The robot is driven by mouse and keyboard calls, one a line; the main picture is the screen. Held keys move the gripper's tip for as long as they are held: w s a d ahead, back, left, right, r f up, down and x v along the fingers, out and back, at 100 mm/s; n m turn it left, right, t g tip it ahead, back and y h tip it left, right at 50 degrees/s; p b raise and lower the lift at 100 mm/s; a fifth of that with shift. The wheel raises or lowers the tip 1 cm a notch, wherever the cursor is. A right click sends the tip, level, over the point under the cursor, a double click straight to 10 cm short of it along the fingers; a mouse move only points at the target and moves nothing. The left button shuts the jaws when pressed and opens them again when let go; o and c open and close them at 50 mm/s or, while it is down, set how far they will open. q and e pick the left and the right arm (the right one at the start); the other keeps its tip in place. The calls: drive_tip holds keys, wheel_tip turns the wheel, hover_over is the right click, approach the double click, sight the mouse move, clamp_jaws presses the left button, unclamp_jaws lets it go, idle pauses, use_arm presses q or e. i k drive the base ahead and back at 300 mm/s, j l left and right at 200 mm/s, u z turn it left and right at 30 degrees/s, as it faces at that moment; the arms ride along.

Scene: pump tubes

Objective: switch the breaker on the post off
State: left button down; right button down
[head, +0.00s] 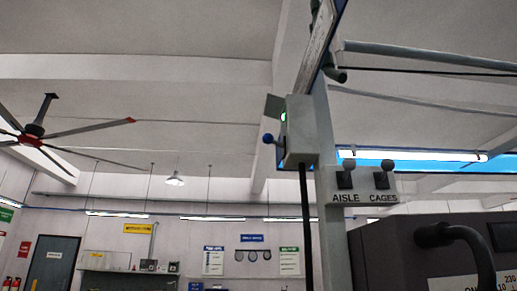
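A pale grey box (303,130) is mounted on the upright post (333,235), seen from its side. A lever with a blue ball knob (268,138) sticks out from its left face, about level. A small green light (284,117) glows near the lever, and a small flap or plate (274,105) stands out above it. This box looks like the breaker; its front face is turned away and any marking is hidden. A dark cable or conduit (306,225) runs down from it. Neither of my grippers is in view.
A plate (361,198) on the post reads AISLE and CAGES, with two dark round-knobbed switches (345,174), (382,175) above. A dark cabinet (420,262) with a thick black handle or hose (470,245) fills the lower right. Left of the box is open room.

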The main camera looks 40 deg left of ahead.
sight(267, 138)
drive_tip(key=k+j, duration=0.1)
drive_tip(key=j, duration=0.9)
drive_tip(key=k+j, duration=0.15)
drive_tip(key=j, duration=0.35)
drive_tip(key=j+z, duration=0.1)
drive_tip(key=j, duration=0.4)
drive_tip(key=k, duration=0.05)
